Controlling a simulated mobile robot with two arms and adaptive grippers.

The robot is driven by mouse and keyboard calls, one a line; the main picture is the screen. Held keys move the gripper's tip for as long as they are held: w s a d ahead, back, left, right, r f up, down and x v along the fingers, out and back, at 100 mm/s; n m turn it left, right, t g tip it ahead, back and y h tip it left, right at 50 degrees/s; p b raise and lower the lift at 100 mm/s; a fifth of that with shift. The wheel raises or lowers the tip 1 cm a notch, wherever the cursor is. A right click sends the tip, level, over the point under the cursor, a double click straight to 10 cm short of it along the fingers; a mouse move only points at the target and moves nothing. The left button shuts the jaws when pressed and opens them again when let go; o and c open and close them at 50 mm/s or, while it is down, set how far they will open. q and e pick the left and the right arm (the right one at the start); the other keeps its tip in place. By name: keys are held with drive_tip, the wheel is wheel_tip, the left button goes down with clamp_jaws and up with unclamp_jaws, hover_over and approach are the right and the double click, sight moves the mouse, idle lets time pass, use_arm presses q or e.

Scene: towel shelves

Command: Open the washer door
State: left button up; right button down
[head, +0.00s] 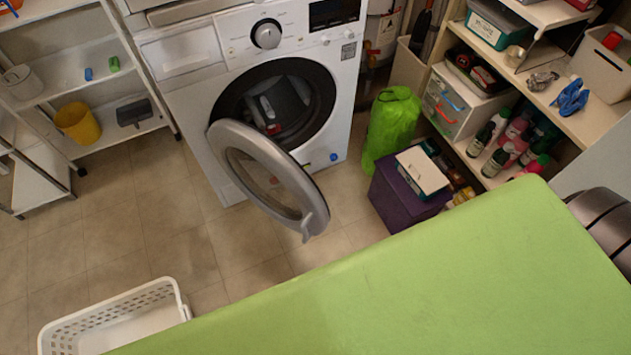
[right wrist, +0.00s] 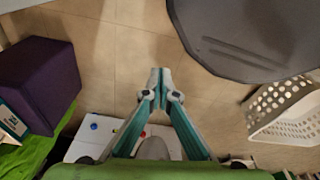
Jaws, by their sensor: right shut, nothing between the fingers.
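The white washer (head: 180,85) stands at the back centre in the head view. Its round grey-rimmed door (head: 290,200) stands wide open, swung out toward the viewer over the floor. The dark drum opening (head: 255,95) is exposed. My right gripper (right wrist: 160,76) shows in the right wrist view with its fingertips together, shut and empty, over the tiled floor. It is apart from the door, which I cannot make out in that view. My left gripper is in neither view.
A white basket (head: 60,325) lies on the floor at lower left. A purple box (head: 395,205) and green bag (head: 390,125) stand right of the washer. Shelves flank both sides. A large green surface hides the lower right. Floor left of the door is clear.

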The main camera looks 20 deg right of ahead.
use_arm(q)
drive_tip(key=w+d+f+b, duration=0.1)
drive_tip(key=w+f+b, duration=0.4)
drive_tip(key=b, duration=1.1)
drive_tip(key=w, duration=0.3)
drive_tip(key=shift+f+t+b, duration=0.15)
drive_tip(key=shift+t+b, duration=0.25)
use_arm(e)
drive_tip(key=w+a+f, duration=0.1)
drive_tip(key=w+f, duration=0.4)
drive_tip(key=w, duration=0.3)
drive_tip(key=shift+f+t, duration=0.15)
drive_tip(key=shift+t, duration=0.25)
